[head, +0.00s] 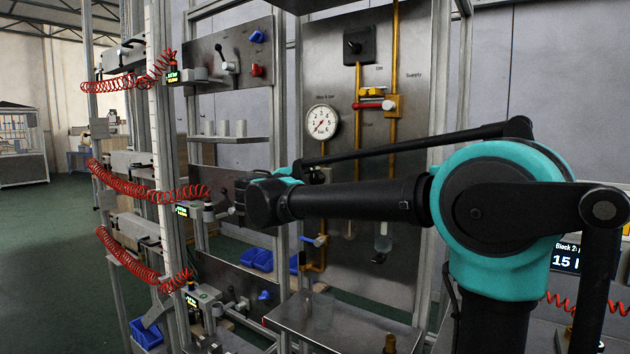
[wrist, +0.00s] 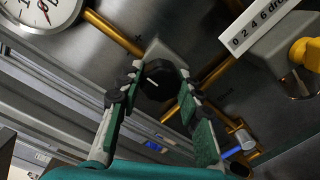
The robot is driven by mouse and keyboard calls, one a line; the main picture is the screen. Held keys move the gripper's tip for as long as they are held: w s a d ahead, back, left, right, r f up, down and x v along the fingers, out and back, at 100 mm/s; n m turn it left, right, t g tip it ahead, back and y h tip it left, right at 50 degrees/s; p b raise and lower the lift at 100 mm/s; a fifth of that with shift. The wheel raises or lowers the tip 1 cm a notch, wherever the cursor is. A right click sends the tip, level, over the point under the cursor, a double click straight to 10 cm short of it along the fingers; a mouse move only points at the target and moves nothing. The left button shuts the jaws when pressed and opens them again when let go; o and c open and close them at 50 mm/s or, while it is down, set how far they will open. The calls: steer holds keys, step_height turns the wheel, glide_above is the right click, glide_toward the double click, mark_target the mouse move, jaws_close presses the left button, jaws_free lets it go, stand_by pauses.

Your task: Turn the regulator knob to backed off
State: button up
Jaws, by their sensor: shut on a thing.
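The regulator knob (wrist: 163,72) is black with a short white mark on its face. It shows in the middle of the wrist view, in front of a grey body (wrist: 168,50) on a brass pipe line. My gripper (wrist: 156,88) has a finger on each side of the knob and is shut on it. The white mark slants in the picture; I cannot tell which setting it stands at. In the head view my arm hides the knob and the fingers.
A round pressure gauge (head: 321,122) is on the panel above my forearm; its edge also shows in the wrist view (wrist: 40,8). A yellow knob (wrist: 306,53), a blue handle (wrist: 240,142) and a "drops" scale (wrist: 262,22) are near the fingers. A metal bench (head: 330,325) stands below.

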stand_by(0.3)
steer(key=o, duration=1.2)
steer(key=shift+c, duration=0.2)
steer(key=v, duration=1.2)
steer(key=shift+a, duration=0.1)
